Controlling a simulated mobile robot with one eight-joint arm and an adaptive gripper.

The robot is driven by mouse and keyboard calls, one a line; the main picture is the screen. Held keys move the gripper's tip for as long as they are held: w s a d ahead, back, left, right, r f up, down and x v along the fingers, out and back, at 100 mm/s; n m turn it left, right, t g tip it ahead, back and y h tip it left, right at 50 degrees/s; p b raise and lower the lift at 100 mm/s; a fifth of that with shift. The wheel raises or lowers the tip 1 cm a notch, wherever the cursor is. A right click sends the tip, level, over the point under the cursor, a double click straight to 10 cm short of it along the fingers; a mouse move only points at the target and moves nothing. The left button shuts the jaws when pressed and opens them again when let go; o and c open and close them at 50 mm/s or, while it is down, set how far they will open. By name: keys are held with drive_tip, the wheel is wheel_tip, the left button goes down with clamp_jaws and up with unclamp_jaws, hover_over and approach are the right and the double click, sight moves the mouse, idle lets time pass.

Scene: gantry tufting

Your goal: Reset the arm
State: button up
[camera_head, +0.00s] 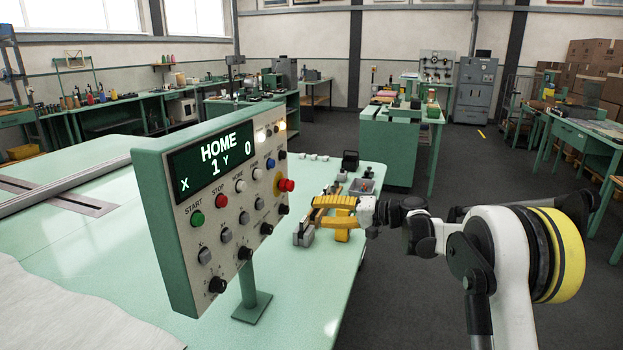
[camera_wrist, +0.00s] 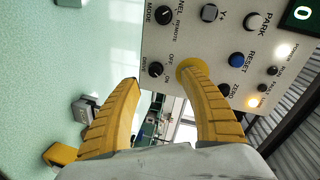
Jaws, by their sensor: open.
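My gripper (camera_head: 328,212) has yellow fingers and is beside the right edge of the control panel (camera_head: 160,170) in the head view. The wrist view shows the fingers spread apart, with nothing between the tips (camera_wrist: 160,76). The right finger's tip overlaps the panel face between the OFF/ON knob (camera_wrist: 155,69) and the blue RESET button (camera_wrist: 236,59); I cannot tell whether it touches. The panel display (camera_head: 222,160) reads HOME, X 1, Y 0. A red mushroom button (camera_head: 287,185) projects from the panel's right side.
The panel stands on a post (camera_head: 249,285) on the pale green table (camera_head: 110,240). Small blocks and a dark box (camera_head: 350,160) sit on the table beyond my gripper. A green bench (camera_head: 390,150) stands farther back. Open dark floor (camera_head: 430,265) lies to the right.

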drive_tip(key=s+d+r+h, duration=0.2)
drive_tip(key=s+h, duration=0.2)
drive_tip(key=s, duration=0.7)
drive_tip(key=s+d+r+h, duration=0.2)
drive_tip(key=s+h, duration=0.2)
drive_tip(key=s, duration=0.7)
drive_tip(key=s+d+f+h, duration=0.2)
drive_tip(key=s+d, duration=0.1)
drive_tip(key=s, duration=0.4)
drive_tip(key=s+d+f+h, duration=0.2)
drive_tip(key=s+d+f, duration=0.1)
drive_tip(key=s, duration=0.4)
drive_tip(key=s+d+f+t+h, duration=0.1)
drive_tip(key=s+d+f+h, duration=0.1)
drive_tip(key=s+d, duration=0.2)
drive_tip(key=s, duration=0.3)
drive_tip(key=shift+s+d+f+h, duration=0.3)
drive_tip(key=shift+s+d, duration=0.05)
drive_tip(key=shift+d, duration=0.05)
